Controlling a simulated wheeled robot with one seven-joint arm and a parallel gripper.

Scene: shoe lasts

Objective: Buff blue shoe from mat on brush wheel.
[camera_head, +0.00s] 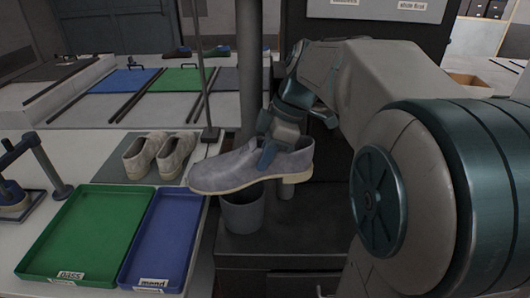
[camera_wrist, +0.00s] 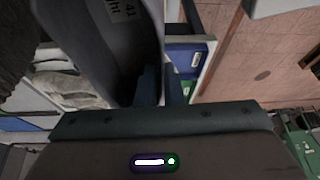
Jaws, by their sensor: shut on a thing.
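My gripper (camera_head: 268,153) is shut on the blue-grey shoe (camera_head: 228,170), gripping it at its opening. The shoe is held level in the air, toe to the left and heel to the right, above a grey bin (camera_head: 243,212). In the wrist view, the shoe's dark inside with a printed size label (camera_wrist: 110,15) fills the upper left, and the finger ends (camera_wrist: 160,85) are at its edge. The grey mat (camera_head: 114,166) bears a pair of beige shoes (camera_head: 160,154). I cannot make out the brush wheel clearly; a dark rough shape shows at the wrist view's left edge (camera_wrist: 14,50).
A green tray (camera_head: 85,232) labelled "pass" and a blue tray (camera_head: 165,235) lie on the table's front left. A metal stand (camera_head: 35,165) is at the far left. A grey post (camera_head: 250,70) rises behind the shoe. Another table with coloured mats (camera_head: 120,80) stands behind.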

